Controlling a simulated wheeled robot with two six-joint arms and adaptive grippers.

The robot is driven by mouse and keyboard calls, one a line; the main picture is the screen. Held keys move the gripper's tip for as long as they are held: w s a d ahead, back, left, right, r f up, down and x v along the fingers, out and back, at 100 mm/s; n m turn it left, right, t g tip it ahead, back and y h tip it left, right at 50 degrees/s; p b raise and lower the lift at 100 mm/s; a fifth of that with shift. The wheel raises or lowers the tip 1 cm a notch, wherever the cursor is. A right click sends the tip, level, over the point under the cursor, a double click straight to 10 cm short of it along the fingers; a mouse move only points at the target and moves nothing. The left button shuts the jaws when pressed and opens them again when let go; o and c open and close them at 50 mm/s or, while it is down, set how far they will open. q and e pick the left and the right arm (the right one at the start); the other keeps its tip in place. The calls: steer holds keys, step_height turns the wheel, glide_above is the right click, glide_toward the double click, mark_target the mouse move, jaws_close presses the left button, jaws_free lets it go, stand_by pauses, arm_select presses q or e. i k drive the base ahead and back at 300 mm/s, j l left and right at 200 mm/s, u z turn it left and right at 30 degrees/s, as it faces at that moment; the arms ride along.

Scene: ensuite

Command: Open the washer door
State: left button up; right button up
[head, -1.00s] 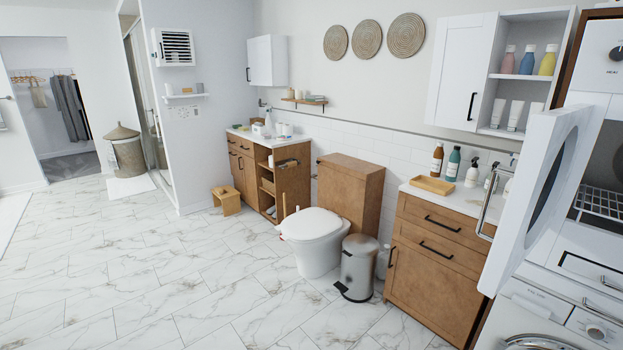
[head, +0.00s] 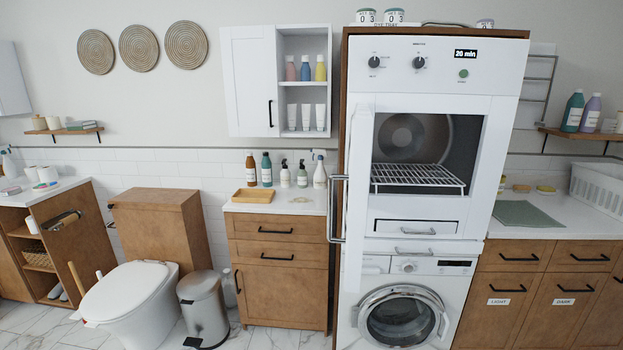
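The white washer (head: 372,323) stands at the bottom of a tall wooden housing, right of centre. Its round door (head: 398,318) has a dark glass and a silver ring, and it looks closed. A handle (head: 443,325) shows on the ring's right side. The washer's control panel (head: 430,266) has a knob and a dark display. Neither of my grippers shows in the head view.
Above the washer is an oven-like appliance (head: 479,215) with a rack inside; its open door (head: 359,200) sticks out on the left, with a long handle (head: 338,209). A wooden cabinet (head: 279,295) and bin (head: 203,308) stand left. Drawers and cupboards (head: 540,290) stand right.

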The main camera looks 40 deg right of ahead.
mark_target(361, 315)
steer(key=i+j+z, duration=0.25)
steer(key=z, duration=0.15)
steer(key=i+j+z, duration=0.4)
steer(key=l+z, duration=0.1)
steer(key=z, duration=1.25)
steer(key=k+l, duration=0.05)
